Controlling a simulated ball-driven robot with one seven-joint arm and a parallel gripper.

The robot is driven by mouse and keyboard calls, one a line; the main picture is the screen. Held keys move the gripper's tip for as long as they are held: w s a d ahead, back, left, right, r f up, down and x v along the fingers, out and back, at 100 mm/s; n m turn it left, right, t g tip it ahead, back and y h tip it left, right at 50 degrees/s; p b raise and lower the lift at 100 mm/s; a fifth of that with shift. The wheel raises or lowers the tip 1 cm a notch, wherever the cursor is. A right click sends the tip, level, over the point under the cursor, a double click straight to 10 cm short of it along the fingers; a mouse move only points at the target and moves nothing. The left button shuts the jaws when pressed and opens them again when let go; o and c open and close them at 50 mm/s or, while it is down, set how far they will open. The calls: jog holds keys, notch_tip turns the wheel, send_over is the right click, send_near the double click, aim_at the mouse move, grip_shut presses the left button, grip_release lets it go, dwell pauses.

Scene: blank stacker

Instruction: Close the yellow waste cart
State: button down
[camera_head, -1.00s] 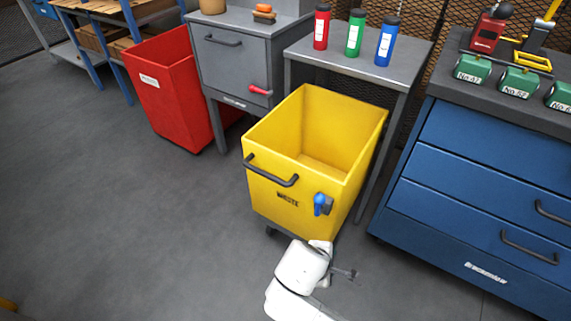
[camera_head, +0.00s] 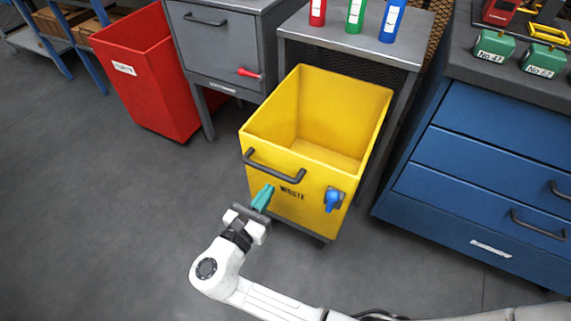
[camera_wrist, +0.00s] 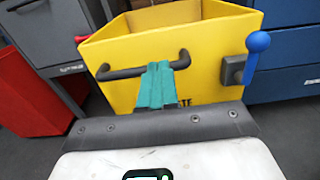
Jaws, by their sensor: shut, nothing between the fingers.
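The yellow waste cart (camera_head: 275,212) stands partly under the grey side table, its open top showing an empty inside. Its front has a dark bar handle (camera_head: 274,172), WASTE lettering and a blue-knobbed lever (camera_head: 333,200) at the right. My gripper (camera_head: 264,195), with teal fingers, is shut and empty just in front of the cart's front face, below the handle's left part. In the wrist view the teal fingers (camera_wrist: 155,86) overlap the handle (camera_wrist: 120,73); I cannot tell whether they touch it. The lever also shows in the wrist view (camera_wrist: 257,44), its knob upward.
A red cart (camera_head: 150,85) stands at the left beside a grey cabinet (camera_head: 218,48). The grey table (camera_head: 350,42) carries red, green and blue bottles. A blue drawer cabinet (camera_head: 460,190) stands close on the right. The floor at left and front is clear.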

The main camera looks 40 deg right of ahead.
aim_at(291, 157)
jog(key=b+x, duration=0.1)
jog(key=x, duration=0.9)
jog(key=shift+b, duration=0.3)
